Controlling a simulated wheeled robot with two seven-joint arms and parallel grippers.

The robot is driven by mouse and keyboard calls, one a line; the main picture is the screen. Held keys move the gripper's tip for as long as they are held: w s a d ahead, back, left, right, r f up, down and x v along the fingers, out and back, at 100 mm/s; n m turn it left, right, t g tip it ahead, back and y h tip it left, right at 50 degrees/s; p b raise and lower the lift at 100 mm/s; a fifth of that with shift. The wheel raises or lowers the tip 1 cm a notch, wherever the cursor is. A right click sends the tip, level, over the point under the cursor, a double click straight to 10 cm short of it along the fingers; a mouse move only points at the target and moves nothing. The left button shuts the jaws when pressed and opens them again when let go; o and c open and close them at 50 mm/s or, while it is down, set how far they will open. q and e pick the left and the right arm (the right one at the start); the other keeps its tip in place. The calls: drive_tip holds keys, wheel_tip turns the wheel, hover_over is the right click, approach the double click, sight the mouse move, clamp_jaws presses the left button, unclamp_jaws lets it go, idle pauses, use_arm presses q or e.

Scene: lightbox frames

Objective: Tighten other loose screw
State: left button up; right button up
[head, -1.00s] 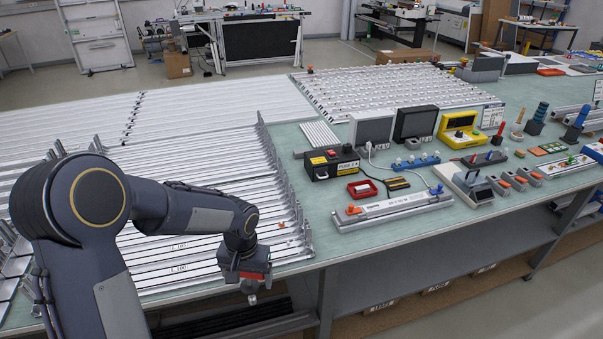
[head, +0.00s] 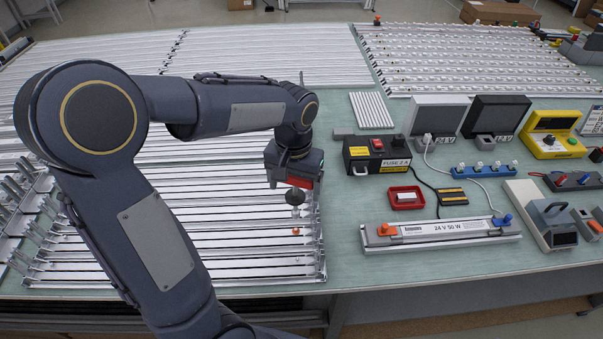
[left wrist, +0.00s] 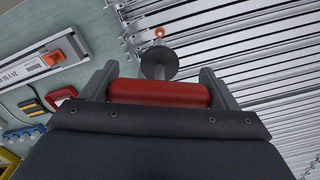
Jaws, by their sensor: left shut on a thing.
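My left gripper (head: 293,176) is shut on a red-handled tool (head: 300,182) with a dark grey disc below the handle. In the left wrist view the red handle (left wrist: 160,93) lies across between the two fingers, with the disc and a short shaft beyond it. A small orange-headed screw (head: 296,231) sits near the right end of the metal rails (head: 200,245). It also shows in the left wrist view (left wrist: 160,32), just past the disc. The tool is near the screw and appears apart from it. My right gripper is out of view.
Right of the rails, a lamp unit (head: 440,231) with orange and blue ends lies on the green table (head: 345,265). Behind it are a red tray (head: 391,197), a black fuse box (head: 376,153) and a blue socket strip (head: 486,169). Bare tabletop shows around the lamp unit.

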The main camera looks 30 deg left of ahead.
sight(295, 197)
use_arm(q)
drive_tip(key=shift+s, duration=0.1)
drive_tip(key=shift+f+b, duration=1.85)
drive_tip(key=shift+f, duration=0.55)
drive_tip(key=shift+f+b, duration=0.75)
drive_tip(key=shift+f, duration=0.35)
